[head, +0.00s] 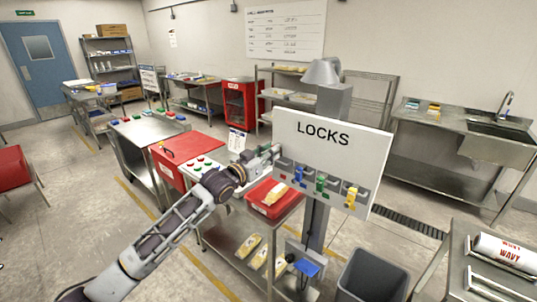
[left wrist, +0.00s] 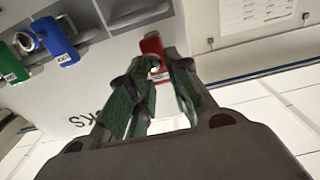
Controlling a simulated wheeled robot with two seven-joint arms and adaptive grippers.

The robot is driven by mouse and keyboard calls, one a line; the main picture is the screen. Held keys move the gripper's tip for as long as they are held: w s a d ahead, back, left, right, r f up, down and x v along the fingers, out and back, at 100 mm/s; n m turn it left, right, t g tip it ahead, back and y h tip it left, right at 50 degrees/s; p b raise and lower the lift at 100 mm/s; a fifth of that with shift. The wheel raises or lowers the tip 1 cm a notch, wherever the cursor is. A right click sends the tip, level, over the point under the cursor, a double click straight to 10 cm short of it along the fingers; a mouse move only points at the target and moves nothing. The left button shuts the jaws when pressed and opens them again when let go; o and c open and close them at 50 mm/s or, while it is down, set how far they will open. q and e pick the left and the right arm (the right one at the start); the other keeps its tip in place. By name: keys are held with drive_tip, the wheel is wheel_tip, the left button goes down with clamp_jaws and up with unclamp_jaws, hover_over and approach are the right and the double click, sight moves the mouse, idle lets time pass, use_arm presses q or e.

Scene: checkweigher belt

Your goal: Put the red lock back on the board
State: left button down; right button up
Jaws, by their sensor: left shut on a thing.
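The white LOCKS board (head: 330,133) stands on a post in the middle of the head view, with a row of grey holders along its lower part. A blue lock (head: 299,173), a green lock (head: 320,184) and a yellow lock (head: 351,197) hang there. My left gripper (head: 268,155) is at the board's left edge. In the left wrist view its fingers (left wrist: 155,85) are shut on the red lock (left wrist: 151,46), whose ring shows between the fingertips. The blue lock (left wrist: 56,42) and the green lock (left wrist: 9,63) also show there. My right gripper is not in view.
A red bin (head: 274,207) sits below the board on a steel table, with yellow packs on its lower shelf. A grey waste bin (head: 372,275) stands at the lower right.

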use_arm(q)
drive_tip(key=shift+w+d+r+p, duration=0.1)
drive_tip(key=shift+d+p, duration=0.05)
drive_tip(key=shift+p, duration=0.35)
idle(0.7)
drive_tip(key=shift+f+b, duration=1)
drive_tip(key=shift+f, duration=1.4)
idle(0.6)
drive_tip(key=c, duration=1.2)
unclamp_jaws()
drive_tip(key=shift+c, duration=0.2)
drive_tip(key=v, duration=1.2)
